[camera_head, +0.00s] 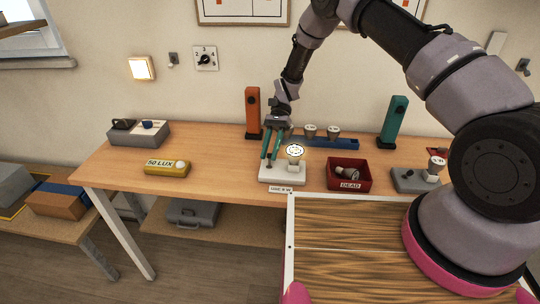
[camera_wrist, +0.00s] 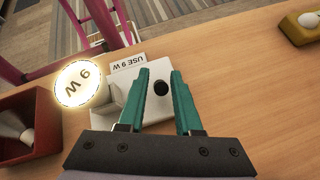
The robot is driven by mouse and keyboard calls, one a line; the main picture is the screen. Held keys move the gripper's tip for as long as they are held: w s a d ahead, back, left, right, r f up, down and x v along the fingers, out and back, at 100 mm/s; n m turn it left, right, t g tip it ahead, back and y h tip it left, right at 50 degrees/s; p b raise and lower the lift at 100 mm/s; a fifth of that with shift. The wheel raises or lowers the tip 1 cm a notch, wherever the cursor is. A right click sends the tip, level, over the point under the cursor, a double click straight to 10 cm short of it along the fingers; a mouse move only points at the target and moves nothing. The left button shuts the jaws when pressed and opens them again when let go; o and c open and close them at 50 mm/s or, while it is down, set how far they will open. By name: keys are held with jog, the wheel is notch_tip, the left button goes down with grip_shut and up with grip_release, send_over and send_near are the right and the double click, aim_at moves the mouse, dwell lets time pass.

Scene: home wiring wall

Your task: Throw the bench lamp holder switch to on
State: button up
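The bench lamp holder is a white block (camera_head: 280,174) on the wooden bench, with a "USE 9 W" label at its front; it also shows in the wrist view (camera_wrist: 148,58). A glowing bulb (camera_head: 295,152) stands in it, marked "9 W" in the wrist view (camera_wrist: 80,84). The holder's switch appears as a dark round knob (camera_wrist: 161,88) on the white top. My gripper (camera_head: 270,157) is above the switch side of the holder, left of the bulb. Its teal fingers (camera_wrist: 160,78) are open, with the knob in the gap between them. I cannot tell whether they touch it.
A red "DEAD" bin (camera_head: 349,185) with a bulb in it stands right of the holder. A yellow "50 LUX" meter (camera_head: 167,169) lies to the left. A blue rack (camera_head: 310,142) with bulbs is behind, between orange (camera_head: 253,110) and teal (camera_head: 394,120) posts.

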notch_tip(320, 180, up, 8)
jog(key=shift+r, duration=0.15)
dwell(0.6)
jog(key=d+r+t, duration=0.3)
jog(key=d+r, duration=0.2)
jog(key=r, duration=0.3)
jog(key=w+d+r+n+t+y, duration=0.1)
jog(key=d+r+t, duration=0.1)
jog(key=d+r, duration=0.5)
jog(key=d+r+t, duration=0.3)
jog(key=r, duration=0.7)
jog(key=s+d+r+t+h, duration=0.1)
jog(key=s+d+r+t, duration=0.8)
jog(key=s+d, duration=0.6)
notch_tip(320, 180, up, 3)
jog(key=shift+s+d+f+h, duration=0.15)
jog(key=shift+s+d+h, duration=0.1)
jog(key=shift+d+h, duration=0.1)
